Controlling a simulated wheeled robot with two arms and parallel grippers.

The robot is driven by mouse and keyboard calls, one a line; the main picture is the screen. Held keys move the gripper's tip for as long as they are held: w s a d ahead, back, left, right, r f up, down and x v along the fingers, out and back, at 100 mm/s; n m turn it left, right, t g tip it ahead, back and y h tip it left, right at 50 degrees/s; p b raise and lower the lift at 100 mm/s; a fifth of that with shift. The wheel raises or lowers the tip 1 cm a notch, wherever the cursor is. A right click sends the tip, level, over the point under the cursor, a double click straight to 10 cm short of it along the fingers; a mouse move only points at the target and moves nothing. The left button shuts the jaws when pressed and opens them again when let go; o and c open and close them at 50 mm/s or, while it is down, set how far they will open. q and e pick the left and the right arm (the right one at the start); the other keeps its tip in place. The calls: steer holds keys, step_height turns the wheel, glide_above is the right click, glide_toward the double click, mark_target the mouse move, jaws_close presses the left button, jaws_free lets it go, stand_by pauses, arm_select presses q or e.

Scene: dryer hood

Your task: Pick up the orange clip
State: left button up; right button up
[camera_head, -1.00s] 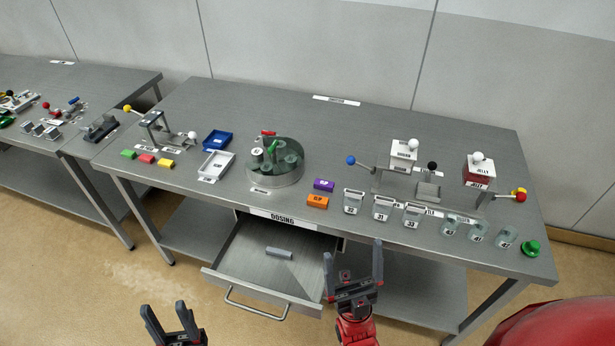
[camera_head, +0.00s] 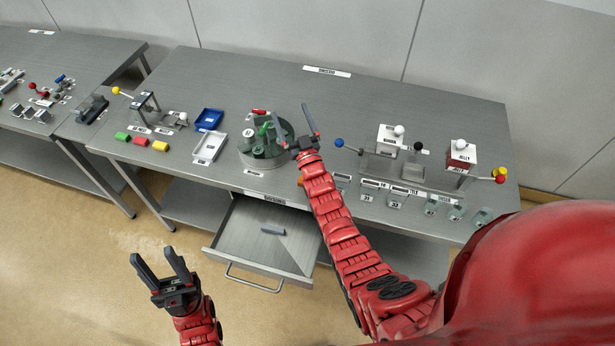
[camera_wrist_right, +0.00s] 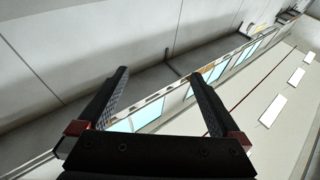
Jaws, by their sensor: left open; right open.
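The orange clip (camera_head: 300,181) is a small orange block at the front edge of the table, left of the clear cups. Only a sliver of it shows in the head view; my right arm covers the rest. My right gripper (camera_head: 290,111) is open and empty, above the table beyond the clip, beside the round green-tinted container. In the right wrist view my right gripper (camera_wrist_right: 158,74) is open with nothing between its fingers, and the clip is not visible. My left gripper (camera_head: 153,254) is open and empty, in front of the table, left of the drawer.
The round container (camera_head: 265,152) stands close to my right gripper. An open drawer (camera_head: 245,232) holds a grey piece (camera_head: 272,229). Blue (camera_head: 209,119) and white (camera_head: 210,147) trays lie left. A lever station (camera_head: 392,142) and clear cups stand right. The table's back is clear.

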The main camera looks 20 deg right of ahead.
steer(key=w+d+f+m+g+h, duration=0.4)
steer(key=w+d+f+g, duration=0.4)
steer(key=w+g, duration=0.3)
steer(key=s+a+r+m+g+y, duration=0.1)
steer(key=s+a+r+m+g, duration=0.15)
steer(key=s+g, duration=0.55)
steer(key=s+a+r+m+g+y, duration=0.1)
steer(key=s+a+r+g, duration=0.2)
steer(key=s, duration=0.8)
step_height(320, 180, down, 10)
steer(key=b, duration=1)
steer(key=shift+s+d, duration=0.1)
steer(key=shift+f, duration=0.95)
steer(key=shift+f+p, duration=0.45)
steer(key=shift+p, duration=0.15)
step_height(320, 180, down, 4)
steer(key=shift+r+p, duration=0.1)
steer(key=shift+p, duration=0.75)
steer(key=shift+f, duration=0.25)
steer(key=c, duration=1.2)
steer(key=shift+o, duration=0.2)
